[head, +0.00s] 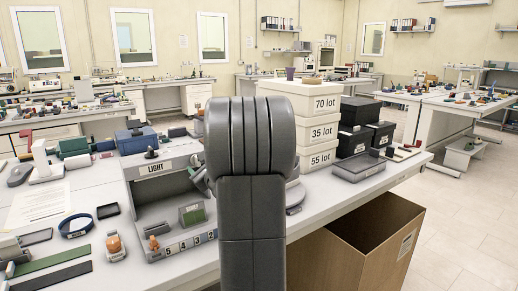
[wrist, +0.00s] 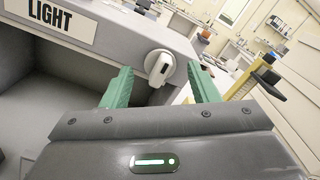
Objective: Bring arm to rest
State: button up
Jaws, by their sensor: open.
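My gripper (wrist: 162,88) shows in the wrist view with its two green fingers apart and nothing between them. Beyond the fingertips is a white knob (wrist: 158,66) on the side of the grey box marked LIGHT (wrist: 62,16); I cannot tell whether a finger touches it.
White boxes marked 70, 35 and 55 lot (head: 318,132) are stacked right of the arm, beside black boxes (head: 352,143). An open cardboard box (head: 345,255) stands on the floor at front right. The table's left (head: 85,190) holds small items. Floor at the right is clear.

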jog(key=shift+r+m+p, duration=0.1)
jog(key=shift+m+p, duration=1.5)
jog(key=shift+p, duration=1.2)
jog(key=shift+s+d, duration=0.25)
jog(key=shift+s, duration=0.05)
jog(key=shift+s, duration=0.1)
